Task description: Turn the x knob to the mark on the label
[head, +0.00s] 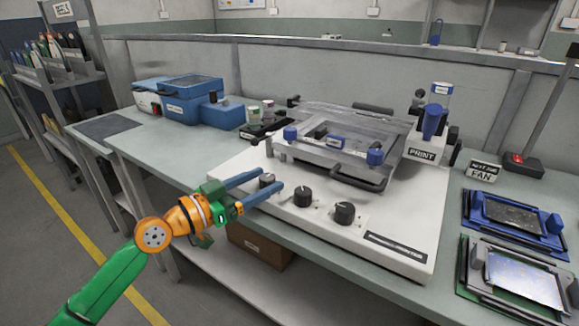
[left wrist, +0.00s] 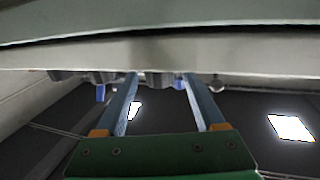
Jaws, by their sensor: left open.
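A white printer (head: 400,215) stands on the bench with three black knobs in a row on its front part: a left knob (head: 267,180), a middle knob (head: 303,197) and a right knob (head: 344,212). Their labels and marks are too small to read, so I cannot tell which is the x knob. My left gripper (head: 271,178) is open, with its two blue fingers reaching to either side of the left knob. I cannot tell whether they touch it. In the left wrist view the fingers (left wrist: 160,78) stand apart with a dark knob shape between their tips. My right gripper is not in view.
A clear-topped frame with blue knobs (head: 375,157) sits above the knob row. A blue case (head: 180,100) stands at the back left. The bench top (head: 160,140) is bare at front left.

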